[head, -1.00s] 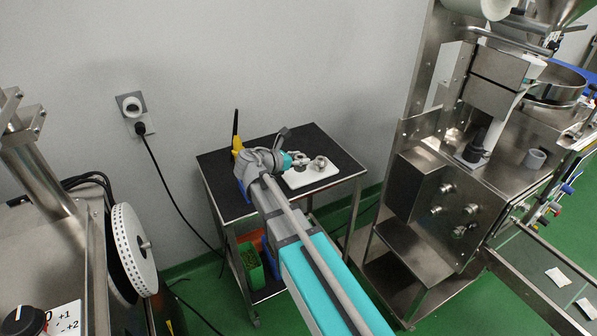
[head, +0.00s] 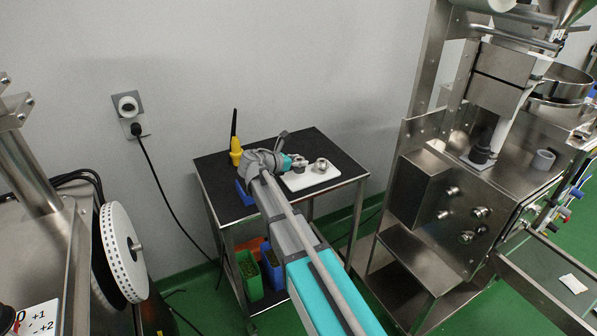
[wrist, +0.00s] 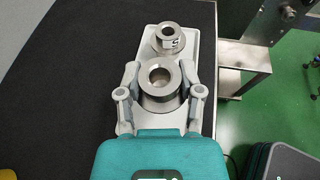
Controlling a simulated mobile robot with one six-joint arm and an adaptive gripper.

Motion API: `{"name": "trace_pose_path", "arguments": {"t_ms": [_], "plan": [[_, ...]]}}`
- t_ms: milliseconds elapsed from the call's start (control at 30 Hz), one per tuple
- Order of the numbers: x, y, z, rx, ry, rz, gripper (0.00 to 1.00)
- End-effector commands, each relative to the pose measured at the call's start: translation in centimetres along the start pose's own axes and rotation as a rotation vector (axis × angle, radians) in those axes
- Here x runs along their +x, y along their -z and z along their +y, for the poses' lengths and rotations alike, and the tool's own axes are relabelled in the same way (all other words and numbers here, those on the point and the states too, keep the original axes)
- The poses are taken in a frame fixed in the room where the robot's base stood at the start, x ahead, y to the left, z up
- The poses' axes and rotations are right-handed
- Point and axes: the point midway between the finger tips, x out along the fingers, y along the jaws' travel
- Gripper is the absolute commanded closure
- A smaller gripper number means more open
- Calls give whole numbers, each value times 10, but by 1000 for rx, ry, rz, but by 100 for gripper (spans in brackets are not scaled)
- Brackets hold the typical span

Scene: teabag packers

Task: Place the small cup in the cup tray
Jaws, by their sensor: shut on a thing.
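The white cup tray (head: 313,181) lies on the dark top of a small cart; it also shows in the wrist view (wrist: 207,45). My gripper (wrist: 160,73) is shut on a round, open steel cup (wrist: 158,84), one finger on each side, over the tray's near part. I cannot tell whether this cup touches the tray. A second steel cup (wrist: 168,34), with a flanged base and a mark like an S, stands at the tray's far end; it also shows in the head view (head: 321,164). Neither cup's size is certain from these views.
A yellow tool with a black rod (head: 235,152) stands at the cart's back left. Green (head: 249,275) and blue (head: 272,266) bins sit on the cart's lower shelf. A steel packing machine (head: 440,200) stands to the right, a wall behind. The cart's left top is mostly bare.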

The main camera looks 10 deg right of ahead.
Motion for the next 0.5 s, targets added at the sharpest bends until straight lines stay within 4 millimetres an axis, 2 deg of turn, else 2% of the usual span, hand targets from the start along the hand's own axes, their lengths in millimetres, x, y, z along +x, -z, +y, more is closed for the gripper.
{"name": "trace_pose_path", "arguments": {"t_ms": [267, 500], "plan": [[1, 1, 1, 0, 0, 0, 100], [11, 15, 7, 0, 0, 0, 100]]}}
